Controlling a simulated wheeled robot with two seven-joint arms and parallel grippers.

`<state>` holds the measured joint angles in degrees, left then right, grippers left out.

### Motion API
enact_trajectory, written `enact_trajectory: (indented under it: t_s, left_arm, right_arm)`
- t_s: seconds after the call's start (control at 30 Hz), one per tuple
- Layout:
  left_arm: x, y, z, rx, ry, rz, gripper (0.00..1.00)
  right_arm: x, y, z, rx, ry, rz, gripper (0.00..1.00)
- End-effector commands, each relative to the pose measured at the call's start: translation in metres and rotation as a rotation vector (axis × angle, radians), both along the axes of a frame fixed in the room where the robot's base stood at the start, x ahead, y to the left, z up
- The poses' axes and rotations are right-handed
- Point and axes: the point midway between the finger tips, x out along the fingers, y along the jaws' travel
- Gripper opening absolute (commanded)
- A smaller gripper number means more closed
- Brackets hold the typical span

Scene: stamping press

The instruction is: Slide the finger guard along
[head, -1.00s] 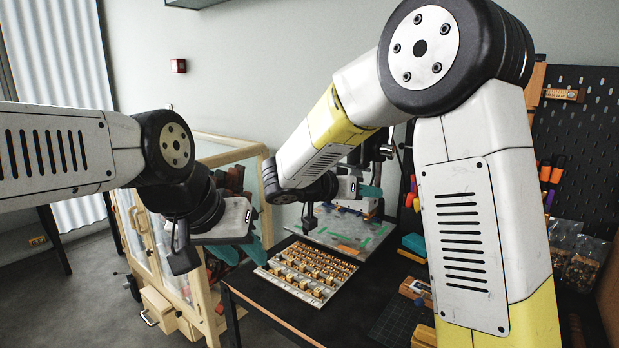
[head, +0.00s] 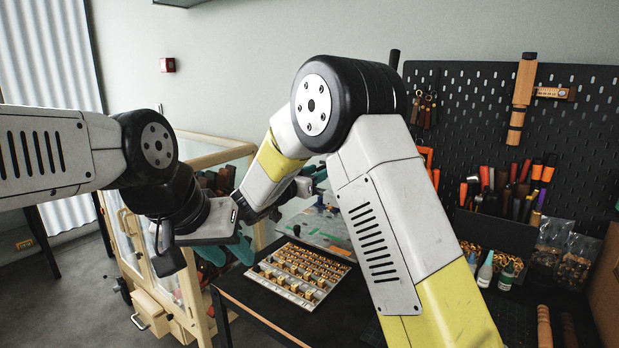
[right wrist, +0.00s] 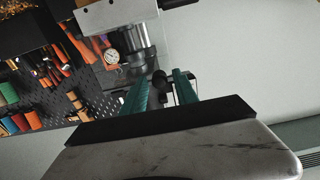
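The press shows in the right wrist view as a pale block over a metal cylinder (right wrist: 135,45), with a round dial (right wrist: 111,56) beside it. My right gripper (right wrist: 163,80) is open there, its two teal fingers apart. A dark knob (right wrist: 160,86) shows between the fingers, with gaps to both; I cannot tell whether it is part of the guard. In the head view my right gripper (head: 314,174) is mostly hidden behind my right arm. I cannot pick out the finger guard clearly. My left gripper (head: 230,252) is at the left, beside the table; its fingertips are partly hidden.
A tray of small brass stamps (head: 303,274) lies on the black table (head: 262,303), with a pale sheet (head: 325,225) behind it. A wood-framed cabinet (head: 135,262) stands left. A tool pegboard (head: 580,125), small bottles (head: 486,270) and bags of parts (head: 572,268) are at right.

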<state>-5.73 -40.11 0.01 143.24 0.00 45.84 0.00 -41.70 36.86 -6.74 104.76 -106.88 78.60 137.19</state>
Motion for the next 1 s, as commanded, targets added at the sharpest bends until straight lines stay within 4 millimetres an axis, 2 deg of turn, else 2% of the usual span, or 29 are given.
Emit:
enact_trajectory:
  t_s: [0.07,0.2,0.23,0.47,1.0]
  left_arm:
    - [0.0,0.0,0.0,0.0,0.0,0.0,0.36]
    - [0.0,0.0,0.0,0.0,0.0,0.0,0.36]
    - [0.0,0.0,0.0,0.0,0.0,0.0,0.36]
    - [0.0,0.0,0.0,0.0,0.0,0.0,0.36]
    - [0.0,0.0,0.0,0.0,0.0,0.0,0.36]
  right_arm:
    - [0.006,-0.005,0.0,-0.001,0.001,-0.001,0.32]
    - [0.005,-0.004,0.0,-0.001,0.001,0.0,0.04]
    - [0.005,-0.004,0.0,-0.001,0.001,0.0,0.0]
    - [0.005,-0.003,-0.004,-0.002,0.002,0.0,0.0]
    - [0.005,-0.002,-0.043,-0.002,0.005,0.002,0.0]
